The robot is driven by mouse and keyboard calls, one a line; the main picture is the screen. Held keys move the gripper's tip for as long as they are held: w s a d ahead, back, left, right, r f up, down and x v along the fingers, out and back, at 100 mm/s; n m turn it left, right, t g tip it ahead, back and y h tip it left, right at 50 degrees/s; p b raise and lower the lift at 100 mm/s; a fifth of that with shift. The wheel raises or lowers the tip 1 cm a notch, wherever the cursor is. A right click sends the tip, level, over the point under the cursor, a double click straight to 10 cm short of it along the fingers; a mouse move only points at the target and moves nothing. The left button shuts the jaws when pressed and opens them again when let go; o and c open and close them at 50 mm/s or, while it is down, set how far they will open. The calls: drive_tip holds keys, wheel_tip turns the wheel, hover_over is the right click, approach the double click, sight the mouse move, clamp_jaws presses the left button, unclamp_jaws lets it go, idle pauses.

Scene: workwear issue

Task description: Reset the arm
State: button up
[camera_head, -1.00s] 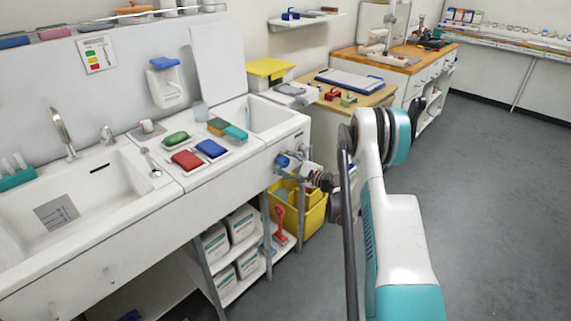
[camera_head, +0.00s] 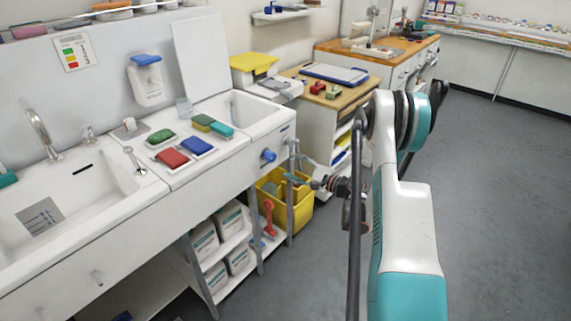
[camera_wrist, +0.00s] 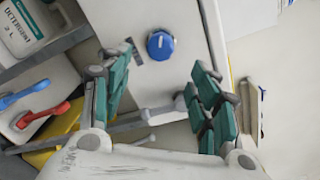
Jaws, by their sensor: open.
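My arm (camera_head: 407,220) reaches forward on the right side of the head view and bends back toward the sink unit. My gripper (camera_wrist: 158,75) is open, with its green-padded fingers spread wide and nothing between them. In the head view it is small, just right of the sink unit's end. A round blue knob (camera_head: 268,156) on the sink unit's front stands apart from my gripper. The knob also shows in the wrist view (camera_wrist: 160,44), beyond the gap between the fingertips.
The white sink unit (camera_head: 120,220) runs along the left. A yellow bin (camera_head: 300,213) stands below my gripper, near a shelf with several white containers. A wooden-topped cabinet (camera_head: 340,92) stands behind. Grey floor (camera_head: 490,200) is free on the right.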

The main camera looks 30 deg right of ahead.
drive_tip(key=shift+s+d, duration=0.15)
drive_tip(key=shift+s, duration=0.35)
